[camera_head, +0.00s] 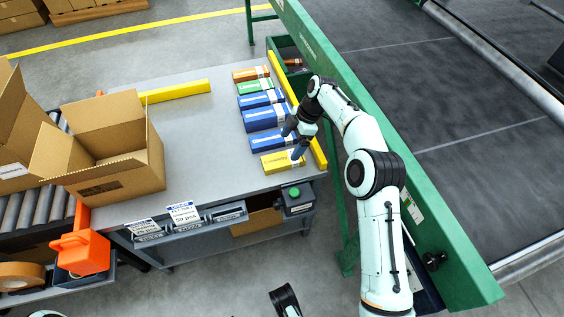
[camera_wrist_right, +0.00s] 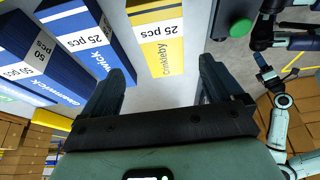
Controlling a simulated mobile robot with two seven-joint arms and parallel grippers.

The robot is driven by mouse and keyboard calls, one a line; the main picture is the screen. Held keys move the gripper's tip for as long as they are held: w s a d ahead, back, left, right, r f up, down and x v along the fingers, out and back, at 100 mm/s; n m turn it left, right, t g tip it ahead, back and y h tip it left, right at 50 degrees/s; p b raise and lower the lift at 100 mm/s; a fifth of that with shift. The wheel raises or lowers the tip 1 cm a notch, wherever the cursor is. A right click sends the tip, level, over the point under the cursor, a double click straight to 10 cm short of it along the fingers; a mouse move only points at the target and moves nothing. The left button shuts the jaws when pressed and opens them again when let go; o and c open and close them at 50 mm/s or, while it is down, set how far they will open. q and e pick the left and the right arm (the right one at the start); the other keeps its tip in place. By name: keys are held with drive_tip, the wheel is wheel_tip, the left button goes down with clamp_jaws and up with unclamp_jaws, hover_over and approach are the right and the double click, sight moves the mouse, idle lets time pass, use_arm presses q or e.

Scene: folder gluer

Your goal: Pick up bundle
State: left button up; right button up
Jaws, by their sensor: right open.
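Several carton bundles lie in a column on the grey table: an orange one (camera_head: 251,74), a green one (camera_head: 260,85), blue ones (camera_head: 267,118) and, nearest the front, a yellow one (camera_head: 277,163). My right gripper (camera_head: 295,141) is open and empty, just above the right ends of the front blue and yellow bundles. In the right wrist view, the yellow bundle (camera_wrist_right: 157,38) lies beyond the gap between the open fingers (camera_wrist_right: 163,78), and blue bundles (camera_wrist_right: 80,35) lie to the left. Part of my other arm shows in the right wrist view; its jaws are unclear.
An open cardboard box (camera_head: 110,172) stands on the table's left. A yellow rail (camera_head: 318,148) runs along the right edge, beside the green machine frame (camera_head: 345,75). A green button box (camera_head: 294,193) sits at the front corner. The middle tabletop (camera_head: 200,135) is clear.

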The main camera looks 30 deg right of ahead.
drive_tip(key=shift+x, duration=0.85)
drive_tip(key=x, duration=0.1)
drive_tip(key=b+x, duration=0.1)
drive_tip(key=x, duration=0.2)
drive_tip(key=shift+s+f, duration=0.2)
drive_tip(key=shift+s, duration=0.1)
drive_tip(key=shift+w+a+f, duration=0.1)
drive_tip(key=shift+a+f, duration=0.1)
drive_tip(key=shift+f, duration=0.25)
drive_tip(key=c, duration=1.6)
drive_tip(key=shift+o, duration=0.3)
wheel_tip(320, 180, up, 12)
drive_tip(key=p, duration=0.2)
drive_tip(key=shift+f, duration=0.15)
wheel_tip(320, 180, up, 7)
drive_tip(key=p, duration=0.3)
hover_over(284, 159)
use_arm(q)
drive_tip(key=s+d+r+g, duration=0.2)
drive_tip(key=s+r, duration=0.2)
drive_tip(key=s, duration=0.1)
drive_tip(key=shift+s+d+r+h, duration=0.3)
drive_tip(key=shift+d+h, duration=0.05)
drive_tip(key=shift+h, duration=0.05)
use_arm(e)
drive_tip(key=shift+w+d+r, duration=0.1)
drive_tip(key=shift+d+r, duration=0.1)
drive_tip(key=shift+r, duration=0.5)
